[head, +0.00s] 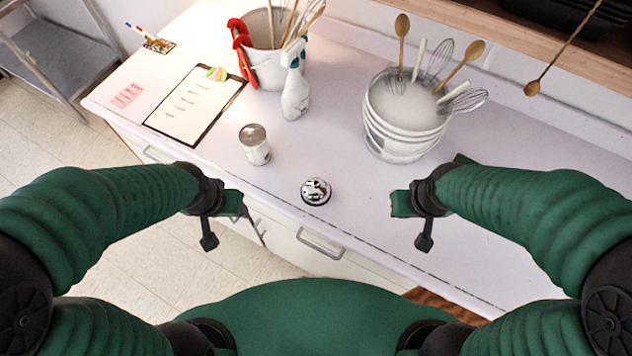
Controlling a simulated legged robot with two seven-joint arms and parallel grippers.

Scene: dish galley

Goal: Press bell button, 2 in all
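A chrome bell (316,191) with a round dark base stands on the white counter (350,65) near its front edge, at the middle of the head view. My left gripper (236,207) is to the left of the bell, apart from it, by the counter's front edge. My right gripper (398,203) is to the right of the bell, also apart from it. Neither touches anything that I can see. The finger gaps of both grippers are too small and turned away to make out.
A shaker can (255,145) stands behind the bell to the left. A white bucket of whisks and spoons (397,140) stands behind right. A spray bottle (295,95), a utensil bucket (268,68) and a clipboard (192,105) are farther back. The counter around the bell is clear.

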